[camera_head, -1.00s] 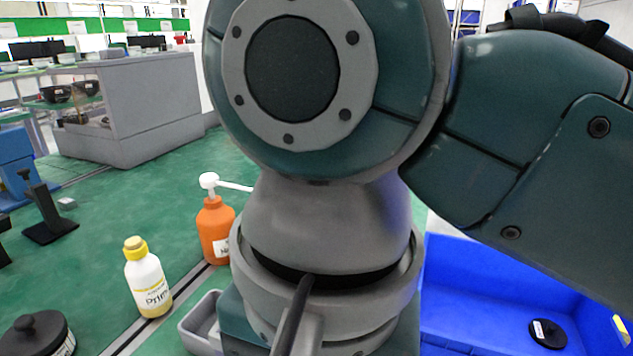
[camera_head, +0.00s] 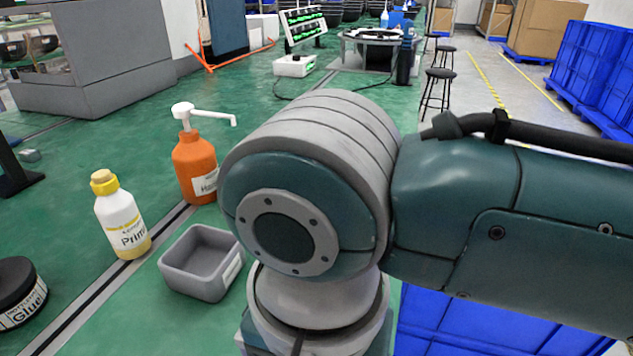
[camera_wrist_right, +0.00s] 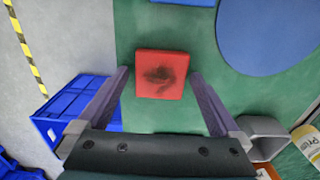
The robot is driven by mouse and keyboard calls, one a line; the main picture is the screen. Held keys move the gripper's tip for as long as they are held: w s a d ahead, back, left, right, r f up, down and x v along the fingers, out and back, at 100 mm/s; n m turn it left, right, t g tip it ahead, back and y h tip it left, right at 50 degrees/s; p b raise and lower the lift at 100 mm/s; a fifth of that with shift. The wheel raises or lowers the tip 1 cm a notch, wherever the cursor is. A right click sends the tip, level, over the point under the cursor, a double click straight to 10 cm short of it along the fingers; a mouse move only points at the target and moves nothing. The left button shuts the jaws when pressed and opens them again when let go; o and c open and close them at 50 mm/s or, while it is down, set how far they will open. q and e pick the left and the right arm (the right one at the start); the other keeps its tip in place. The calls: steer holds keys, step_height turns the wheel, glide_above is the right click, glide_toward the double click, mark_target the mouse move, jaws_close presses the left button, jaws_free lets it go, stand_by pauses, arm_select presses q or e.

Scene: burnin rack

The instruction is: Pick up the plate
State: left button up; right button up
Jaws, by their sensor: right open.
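A red square plate (camera_wrist_right: 161,74) with a dark smudge in its middle lies on the green surface in the right wrist view. My right gripper (camera_wrist_right: 160,75) is open, with one finger on each side of the plate in the picture. The fingers look apart from it, and nothing is held. The height of the gripper above the plate is hard to tell. In the head view my right arm covers the middle and right, and the plate and both grippers are not visible.
A grey open bin (camera_head: 203,262), an orange pump bottle (camera_head: 196,168), a white primer bottle (camera_head: 121,217) and a black glue tub (camera_head: 20,293) stand on the green surface. A blue crate (camera_head: 450,325) is behind my arm. A large blue disc (camera_wrist_right: 270,32) lies right of the plate.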

steer(key=c, duration=1.2)
steer(key=shift+c, duration=0.2)
